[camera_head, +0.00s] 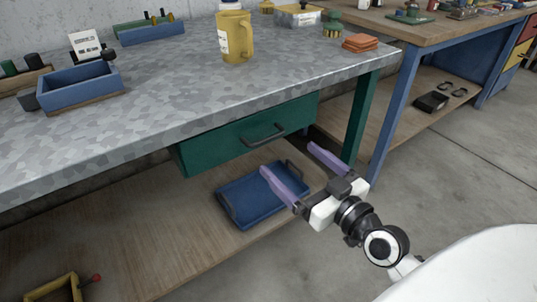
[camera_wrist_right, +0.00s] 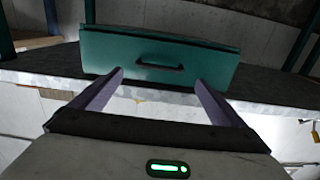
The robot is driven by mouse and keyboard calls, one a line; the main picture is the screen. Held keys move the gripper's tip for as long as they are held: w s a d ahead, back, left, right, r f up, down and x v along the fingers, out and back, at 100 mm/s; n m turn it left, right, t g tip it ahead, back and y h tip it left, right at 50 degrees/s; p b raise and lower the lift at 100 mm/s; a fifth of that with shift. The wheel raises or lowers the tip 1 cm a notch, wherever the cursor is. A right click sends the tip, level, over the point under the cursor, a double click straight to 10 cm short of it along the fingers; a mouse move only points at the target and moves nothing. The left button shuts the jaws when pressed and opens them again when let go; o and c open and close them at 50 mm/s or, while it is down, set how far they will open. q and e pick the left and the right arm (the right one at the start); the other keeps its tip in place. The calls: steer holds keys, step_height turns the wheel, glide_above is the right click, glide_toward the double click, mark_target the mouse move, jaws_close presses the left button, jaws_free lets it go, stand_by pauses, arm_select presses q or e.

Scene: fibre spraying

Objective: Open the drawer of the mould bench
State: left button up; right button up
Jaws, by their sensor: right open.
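The mould bench (camera_head: 170,107) has a mottled grey top and a green drawer (camera_head: 225,147) under its front edge, with a dark bar handle (camera_head: 264,136). The drawer looks shut in the head view. My right gripper (camera_head: 288,160) is open and empty, in front of and below the drawer, its two purple fingers apart. In the right wrist view, the drawer front (camera_wrist_right: 208,64) is ahead, and the handle (camera_wrist_right: 160,66) lies between and beyond the fingertips (camera_wrist_right: 158,77), apart from them. My left gripper is not in view.
A blue tray (camera_head: 228,203) lies on the wooden lower shelf (camera_head: 150,250) beneath the drawer. A yellow jug (camera_head: 237,40) and a blue box (camera_head: 80,86) stand on the bench top. A green leg (camera_head: 358,125) stands right of the drawer. Concrete floor (camera_head: 460,175) is clear at the right.

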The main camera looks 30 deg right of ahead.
mark_target(269, 137)
steer(key=w, duration=1)
steer(key=shift+w+r, duration=0.1)
steer(key=shift+w, duration=0.05)
steer(key=shift+a, duration=0.1)
steer(key=c, duration=1.2)
